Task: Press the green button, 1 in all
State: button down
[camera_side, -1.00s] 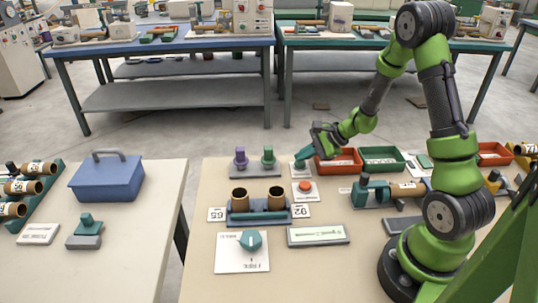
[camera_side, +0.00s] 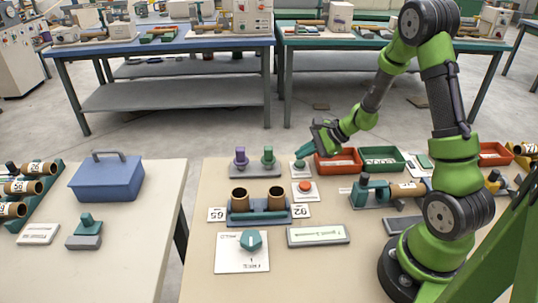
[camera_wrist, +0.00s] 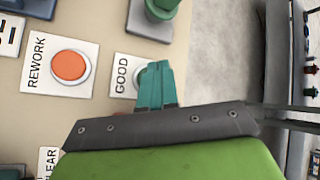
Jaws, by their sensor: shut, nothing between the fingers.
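The green button (camera_side: 300,163) sits on a small white plate at the back of the near table, behind the orange button. In the wrist view its plate (camera_wrist: 123,86) reads GOOD, and my fingers hide most of the button; only part of its pale ring shows at their left. My gripper (camera_side: 299,153) is shut and empty, its teal fingers pointing down-left just above the green button, with a small gap seeming to show. The shut fingertips also appear in the wrist view (camera_wrist: 155,66).
The orange REWORK button (camera_side: 304,187) stands in front, also seen in the wrist view (camera_wrist: 69,66). Green (camera_side: 268,156) and purple (camera_side: 240,157) posts stand to the left. An orange-red bin (camera_side: 338,161) is close on the right. The table's back edge lies just beyond.

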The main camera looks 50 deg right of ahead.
aim_at(304, 164)
jog(key=shift+r, duration=0.15)
jog(key=shift+r, duration=2.5)
jog(key=shift+s+a+f, duration=0.1)
jog(key=shift+s+f, duration=0.1)
jog(key=shift+s, duration=0.05)
jog(key=s+a+r+n+g+h, duration=0.1)
jog(key=s+a+r+n+h, duration=0.1)
jog(key=s+a+r+n, duration=1.4)
jog(key=shift+r+n, duration=0.15)
jog(key=shift+n, duration=0.65)
